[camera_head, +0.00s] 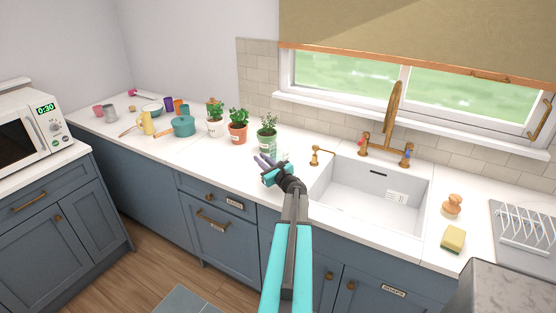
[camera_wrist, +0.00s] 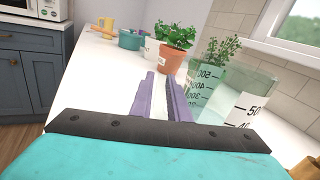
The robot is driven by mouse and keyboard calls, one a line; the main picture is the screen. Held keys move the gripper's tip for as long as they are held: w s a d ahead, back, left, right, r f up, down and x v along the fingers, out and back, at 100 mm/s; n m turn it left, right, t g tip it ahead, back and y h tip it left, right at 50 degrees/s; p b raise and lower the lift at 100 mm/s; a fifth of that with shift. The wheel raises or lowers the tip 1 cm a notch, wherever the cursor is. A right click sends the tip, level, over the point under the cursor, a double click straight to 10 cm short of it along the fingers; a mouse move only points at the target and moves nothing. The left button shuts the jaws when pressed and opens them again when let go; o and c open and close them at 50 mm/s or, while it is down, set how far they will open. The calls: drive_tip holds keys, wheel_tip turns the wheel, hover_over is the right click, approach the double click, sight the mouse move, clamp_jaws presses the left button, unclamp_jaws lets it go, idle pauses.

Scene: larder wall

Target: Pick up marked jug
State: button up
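The marked jug (camera_wrist: 235,95) is a clear, greenish vessel with black measuring lines and numbers, at the right of the wrist view. In the head view the jug (camera_head: 267,148) stands on the counter left of the sink, with leafy green growth showing at its top. My gripper (camera_wrist: 167,90) has two purple fingers with a gap between them and nothing in it. The jug is to the right of the fingers in the wrist view, apart from their gap. In the head view my gripper (camera_head: 270,162) is just in front of the jug, partly overlapping its base.
A plant in a terracotta pot (camera_head: 238,133) and one in a white pot (camera_head: 214,126) stand left of the jug. A teal pot (camera_head: 183,126) and a yellow mug (camera_head: 147,122) are farther left.

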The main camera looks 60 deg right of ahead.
idle(0.5)
clamp_jaws()
idle(1.3)
